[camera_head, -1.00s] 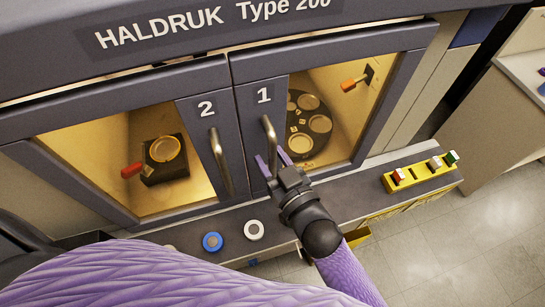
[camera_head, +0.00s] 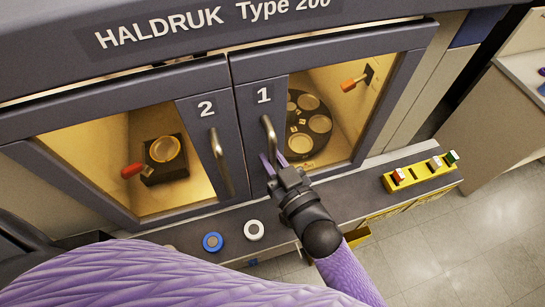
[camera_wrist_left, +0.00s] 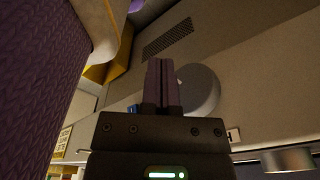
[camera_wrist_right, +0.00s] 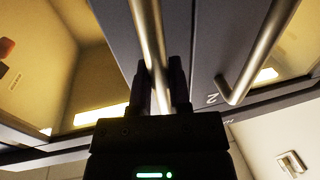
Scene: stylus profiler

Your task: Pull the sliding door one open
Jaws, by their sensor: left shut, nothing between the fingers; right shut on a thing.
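Sliding door one (camera_head: 264,140) is a dark grey framed glass door marked 1, on the right half of the machine front. Its edge meets door two, so it looks closed. Its handle (camera_head: 269,135) is an upright metal bar; it also shows in the right wrist view (camera_wrist_right: 150,45). My right gripper (camera_head: 274,165) is shut on the lower part of this handle, with a finger on either side of the bar in the right wrist view (camera_wrist_right: 160,88). My left gripper (camera_wrist_left: 162,85) is shut and empty, low by a beige panel; it is not discernible in the head view.
Door two (camera_head: 205,140) with its own handle (camera_head: 222,162) stands beside door one. A blue button (camera_head: 212,242) and a white button (camera_head: 254,230) sit on the front ledge. A yellow rack (camera_head: 420,172) with small blocks lies at the ledge's right. Open floor lies at lower right.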

